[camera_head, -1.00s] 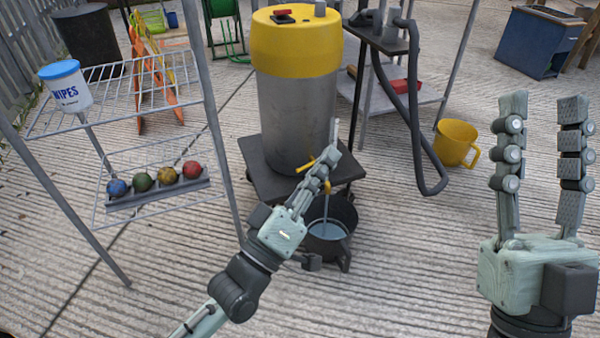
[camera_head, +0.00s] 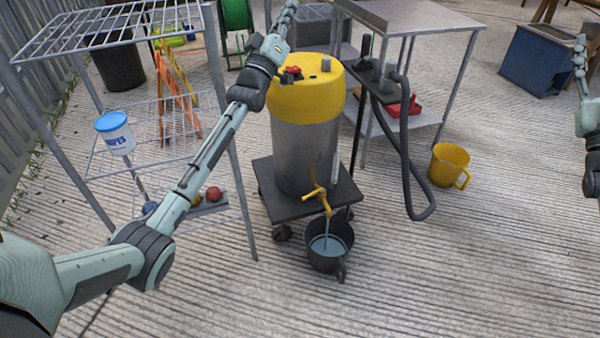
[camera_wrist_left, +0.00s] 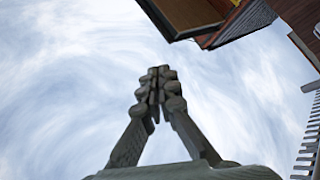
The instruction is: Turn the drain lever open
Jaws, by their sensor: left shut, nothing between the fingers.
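The yellow drain lever (camera_head: 317,194) sits on a tap low on the front of a steel drum with a yellow top (camera_head: 305,145). A thin pale stream (camera_head: 326,228) runs down from the tap into a black bucket (camera_head: 322,258), which holds greyish liquid. My left gripper (camera_head: 288,10) is high, above and behind the drum top in the picture, well apart from the lever. In the left wrist view its fingers (camera_wrist_left: 158,85) are together, empty, against sky. My right gripper (camera_head: 581,62) is cut off at the right edge; only one finger shows clearly.
The drum stands on a dark wheeled platform (camera_head: 262,178). A wire shelf rack (camera_head: 110,30) with a wipes tub (camera_head: 114,132) stands left. A black hose (camera_head: 405,160) hangs to the right, near a yellow jug (camera_head: 449,165) and a metal table (camera_head: 425,14). The front floor is clear.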

